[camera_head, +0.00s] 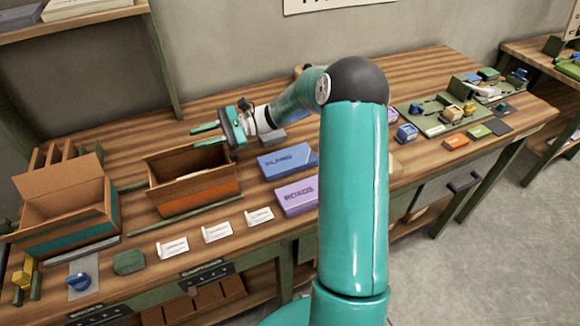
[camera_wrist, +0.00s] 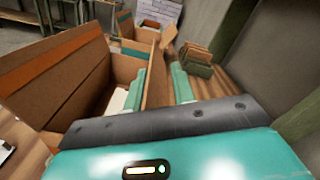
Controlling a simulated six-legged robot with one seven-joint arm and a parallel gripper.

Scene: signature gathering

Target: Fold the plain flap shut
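An open cardboard box with an orange band (camera_head: 198,203) stands on the bench left of centre; it fills the left of the wrist view (camera_wrist: 78,85). A second open box with a teal band (camera_head: 75,235) stands at the far left, with a plain cardboard flap (camera_head: 58,182) standing up. My gripper (camera_head: 194,138) is at the back rim of the orange-banded box, its fingers pointing left. In the wrist view the fingers are apart, with a cardboard edge (camera_wrist: 157,78) between them. Whether either finger touches it, I cannot tell. Which flap is the plain one is unclear.
A blue box (camera_head: 288,159) and a purple box (camera_head: 298,196) lie right of the orange-banded box. Several white cards (camera_head: 216,232) lie in front. Small coloured items and trays crowd the right end. The wall is close behind the bench.

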